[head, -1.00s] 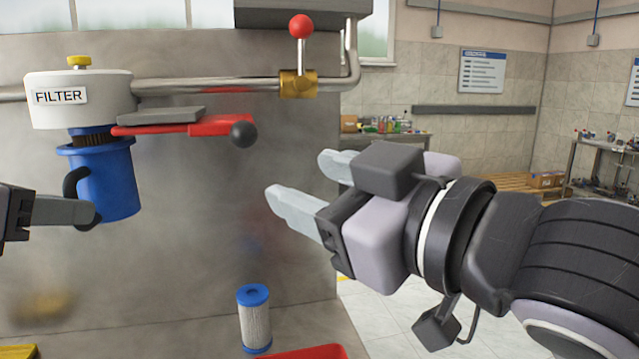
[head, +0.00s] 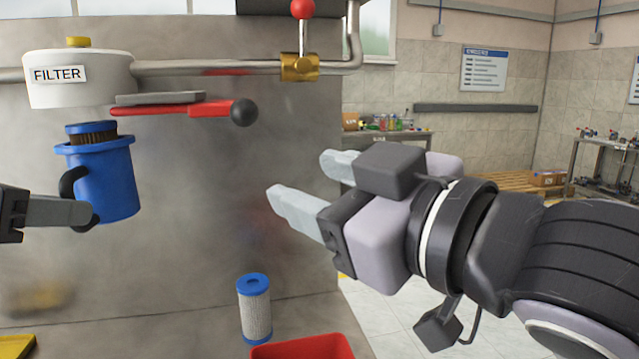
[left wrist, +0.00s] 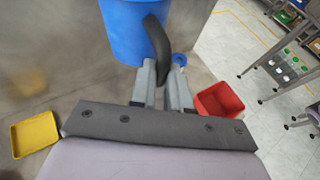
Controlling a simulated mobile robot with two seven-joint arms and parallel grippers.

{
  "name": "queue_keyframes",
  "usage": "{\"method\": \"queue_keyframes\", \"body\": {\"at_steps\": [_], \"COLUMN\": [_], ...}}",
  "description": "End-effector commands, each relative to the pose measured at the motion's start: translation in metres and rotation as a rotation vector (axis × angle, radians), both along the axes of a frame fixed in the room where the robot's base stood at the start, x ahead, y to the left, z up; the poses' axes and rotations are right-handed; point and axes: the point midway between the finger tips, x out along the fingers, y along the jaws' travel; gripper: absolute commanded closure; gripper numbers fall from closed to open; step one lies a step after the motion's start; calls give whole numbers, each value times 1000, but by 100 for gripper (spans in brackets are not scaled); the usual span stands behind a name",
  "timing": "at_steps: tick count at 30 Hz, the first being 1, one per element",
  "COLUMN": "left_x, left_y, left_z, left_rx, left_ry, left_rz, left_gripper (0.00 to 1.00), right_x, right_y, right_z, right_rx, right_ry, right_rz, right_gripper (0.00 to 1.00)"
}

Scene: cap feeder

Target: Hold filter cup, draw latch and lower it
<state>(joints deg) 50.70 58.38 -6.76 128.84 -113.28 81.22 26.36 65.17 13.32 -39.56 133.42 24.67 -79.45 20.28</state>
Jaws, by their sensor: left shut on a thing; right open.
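The blue filter cup (head: 103,180) hangs upright in the head view, with a dark, blue-capped filter cartridge (head: 92,134) standing out of its top. A gap shows between it and the white filter head (head: 78,78) above. My left gripper (head: 84,214) is shut on the cup's dark handle. The left wrist view shows the fingers (left wrist: 164,88) on the handle below the cup (left wrist: 132,30). The red latch (head: 170,109) with a black ball knob sticks out to the right below the filter head. My right gripper (head: 302,188) is open and empty, right of and below the knob.
A white cartridge with blue ends (head: 255,308) stands on the bench beside a red tray (head: 303,347). A yellow tray (head: 17,346) is at lower left. A pipe with a brass, red-knobbed valve (head: 299,67) runs along the metal panel.

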Motion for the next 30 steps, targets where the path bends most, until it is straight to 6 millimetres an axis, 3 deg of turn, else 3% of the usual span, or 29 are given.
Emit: {"method": "queue_keyframes", "body": {"at_steps": [30], "left_x": [-79], "left_y": [-19], "left_z": [-8], "left_rx": [1], "left_ry": [-6], "left_rz": [1], "left_gripper": [100], "right_x": [0], "right_y": [0], "right_z": [-26], "right_rx": [0], "right_ry": [0], "right_rz": [0], "right_gripper": [45]}}
